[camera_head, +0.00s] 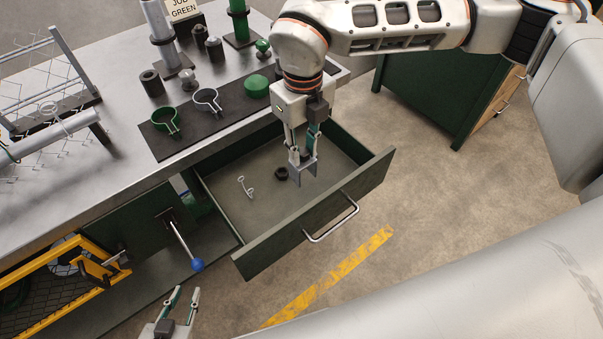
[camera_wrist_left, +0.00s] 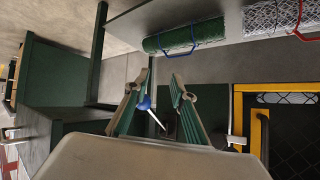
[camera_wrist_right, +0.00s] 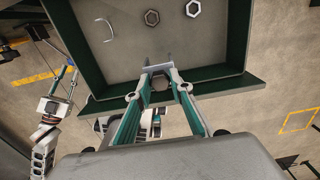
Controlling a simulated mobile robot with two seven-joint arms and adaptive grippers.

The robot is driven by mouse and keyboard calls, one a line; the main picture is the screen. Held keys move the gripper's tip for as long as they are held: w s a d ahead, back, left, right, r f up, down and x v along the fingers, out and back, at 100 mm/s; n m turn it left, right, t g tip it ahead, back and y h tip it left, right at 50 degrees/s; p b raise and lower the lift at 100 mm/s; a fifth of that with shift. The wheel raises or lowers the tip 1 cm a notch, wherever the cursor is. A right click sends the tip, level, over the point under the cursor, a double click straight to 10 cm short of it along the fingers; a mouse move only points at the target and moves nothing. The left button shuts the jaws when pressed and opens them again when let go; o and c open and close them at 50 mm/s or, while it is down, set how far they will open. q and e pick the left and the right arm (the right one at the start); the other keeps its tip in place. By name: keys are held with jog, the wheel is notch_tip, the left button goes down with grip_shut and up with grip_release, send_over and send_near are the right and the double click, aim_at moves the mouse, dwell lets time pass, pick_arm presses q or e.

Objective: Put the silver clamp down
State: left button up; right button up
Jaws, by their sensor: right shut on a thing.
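A silver ring clamp (camera_head: 207,99) with two short handles lies on the black mat (camera_head: 190,138) on the bench. A green clamp (camera_head: 165,121) lies to its left. My right gripper (camera_head: 301,156) points down over the open drawer and is shut on a small grey piece (camera_head: 303,173). What this piece is I cannot tell. It also shows between the fingertips in the right wrist view (camera_wrist_right: 158,82). My left gripper (camera_head: 180,301) is open and empty, low in front of the bench; its spread fingers show in the left wrist view (camera_wrist_left: 158,82).
The open drawer (camera_head: 225,205) holds a curved silver part (camera_head: 245,187) and a dark hex nut (camera_head: 281,173); the right wrist view shows another nut (camera_wrist_right: 193,8). A blue-knobbed lever (camera_head: 197,265) and yellow rack (camera_head: 50,298) are at left. A green dome (camera_head: 256,86) is on the mat.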

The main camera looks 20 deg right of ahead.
notch_tip(320, 180, down, 9)
jog(key=shift+b, duration=0.3)
jog(key=shift+f, duration=0.2)
jog(key=o, duration=1)
notch_tip(320, 180, up, 12)
jog(key=shift+r+p, duration=0.1)
jog(key=shift+p, duration=0.3)
